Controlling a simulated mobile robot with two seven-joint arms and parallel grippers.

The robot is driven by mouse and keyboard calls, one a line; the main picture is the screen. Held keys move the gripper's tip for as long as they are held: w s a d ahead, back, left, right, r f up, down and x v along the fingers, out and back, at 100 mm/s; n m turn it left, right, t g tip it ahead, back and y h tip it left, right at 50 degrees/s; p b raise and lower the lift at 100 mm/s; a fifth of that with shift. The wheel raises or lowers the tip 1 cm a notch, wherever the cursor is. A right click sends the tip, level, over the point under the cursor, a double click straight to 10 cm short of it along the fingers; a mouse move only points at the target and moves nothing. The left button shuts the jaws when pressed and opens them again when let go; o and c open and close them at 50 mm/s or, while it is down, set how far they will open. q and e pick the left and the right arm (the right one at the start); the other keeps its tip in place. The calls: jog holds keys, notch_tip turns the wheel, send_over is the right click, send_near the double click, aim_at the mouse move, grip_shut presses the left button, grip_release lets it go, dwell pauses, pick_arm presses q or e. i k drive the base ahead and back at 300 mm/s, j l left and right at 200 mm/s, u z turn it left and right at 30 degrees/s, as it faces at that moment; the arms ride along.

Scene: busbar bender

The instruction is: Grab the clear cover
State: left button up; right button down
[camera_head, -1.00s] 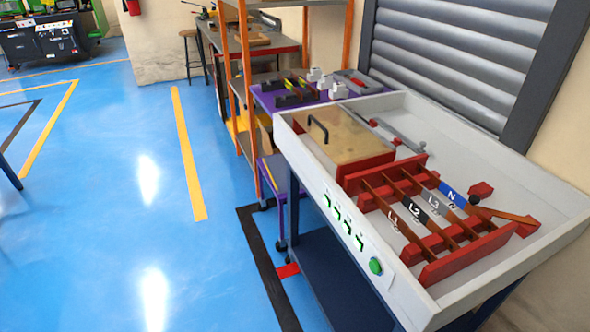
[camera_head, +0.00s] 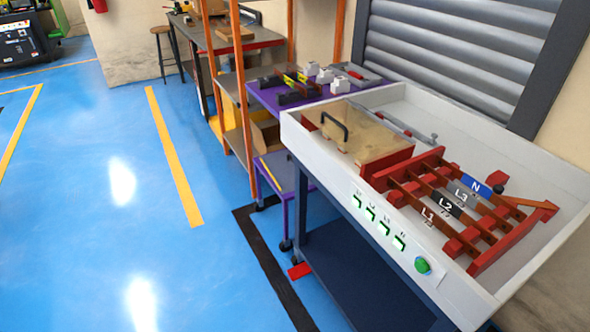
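The clear cover (camera_head: 365,138) is a see-through, brownish panel with a black handle on its left side. It lies flat over a red-edged block in the left part of the white tray-like bench top (camera_head: 318,141). To its right, a red frame (camera_head: 480,262) holds several copper bars labelled L1, L2, L3 and N; the cover does not lie over these labelled bars. Neither of my grippers shows in the head view.
The white bench has raised walls and a green button (camera_head: 422,265) on its front. A purple table (camera_head: 262,98) with small parts stands behind it, beside an orange-framed shelf (camera_head: 240,95). The blue floor at the left is clear. A grey shutter (camera_head: 450,50) closes the back.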

aim_at(279, 165)
jog(key=i+j+z, duration=0.1)
jog(key=z, duration=1.15)
jog(key=j+z, duration=1.25)
jog(key=j, duration=0.2)
jog(key=k+j+z, duration=0.1)
jog(key=j, duration=0.3)
jog(key=k+j+z, duration=0.15)
jog(key=j, duration=0.2)
jog(key=j+z, duration=0.1)
jog(key=j, duration=0.25)
jog(key=k+j+z, duration=0.15)
jog(key=j, duration=0.2)
jog(key=k+j, duration=0.15)
jog(key=j, duration=0.2)
jog(key=k+j, duration=0.15)
jog(key=j, duration=0.25)
jog(key=k+j, duration=0.15)
jog(key=j, duration=0.2)
jog(key=k+j, duration=0.2)
jog(key=j, duration=0.15)
jog(key=i+j+z, duration=0.05)
